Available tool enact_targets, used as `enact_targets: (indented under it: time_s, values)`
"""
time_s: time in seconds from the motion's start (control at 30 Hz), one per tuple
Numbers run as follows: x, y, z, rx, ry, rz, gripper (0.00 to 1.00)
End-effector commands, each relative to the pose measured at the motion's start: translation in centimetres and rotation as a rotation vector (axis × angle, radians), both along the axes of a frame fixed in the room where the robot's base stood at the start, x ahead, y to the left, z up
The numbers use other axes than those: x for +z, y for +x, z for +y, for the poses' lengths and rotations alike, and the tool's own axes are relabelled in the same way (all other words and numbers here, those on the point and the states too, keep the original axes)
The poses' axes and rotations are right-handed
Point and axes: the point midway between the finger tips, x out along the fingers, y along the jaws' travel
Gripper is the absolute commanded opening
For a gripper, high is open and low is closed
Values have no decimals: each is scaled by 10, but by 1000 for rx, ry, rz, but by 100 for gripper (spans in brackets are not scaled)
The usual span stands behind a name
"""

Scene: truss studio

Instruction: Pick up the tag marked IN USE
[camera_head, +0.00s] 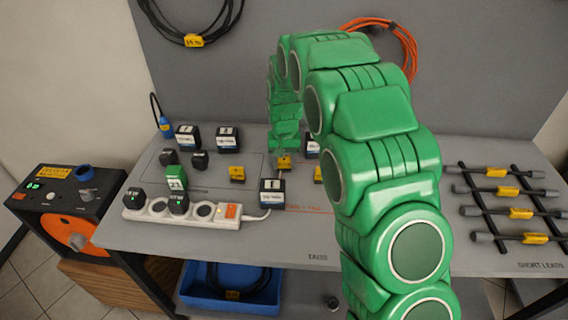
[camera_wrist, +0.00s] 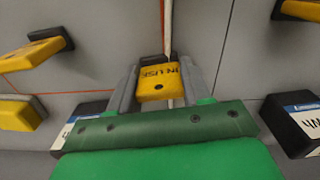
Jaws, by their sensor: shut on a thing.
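The yellow tag marked IN USE (camera_wrist: 160,84) is between the two grey fingers of my gripper (camera_wrist: 158,74) in the wrist view. Its lettering appears upside down there. My gripper (camera_head: 285,156) is shut on the tag, which also shows as a small yellow block (camera_head: 284,164) at the end of the green arm in the head view. It is close to the table; I cannot tell whether it touches the surface.
Other yellow tags (camera_head: 237,174) lie nearby. Black labelled boxes (camera_head: 272,192) and a power strip (camera_head: 205,212) stand left of my arm. Cables with yellow tags lie on a rack (camera_head: 497,172) at right. A blue tray (camera_head: 205,296) is below the table.

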Motion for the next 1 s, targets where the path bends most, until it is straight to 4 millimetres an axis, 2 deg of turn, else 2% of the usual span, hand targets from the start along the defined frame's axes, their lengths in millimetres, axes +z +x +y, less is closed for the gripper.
enact_targets:
  time_s: [0.17, 0.43, 0.63, 1.0]
  values:
    - [4, 0, 0, 0, 0, -1, 19]
    - [35, 0, 0, 0, 2, -6, 19]
    - [51, -16, -5, 0, 0, 0, 19]
    - [95, -53, -17, 0, 0, -3, 19]
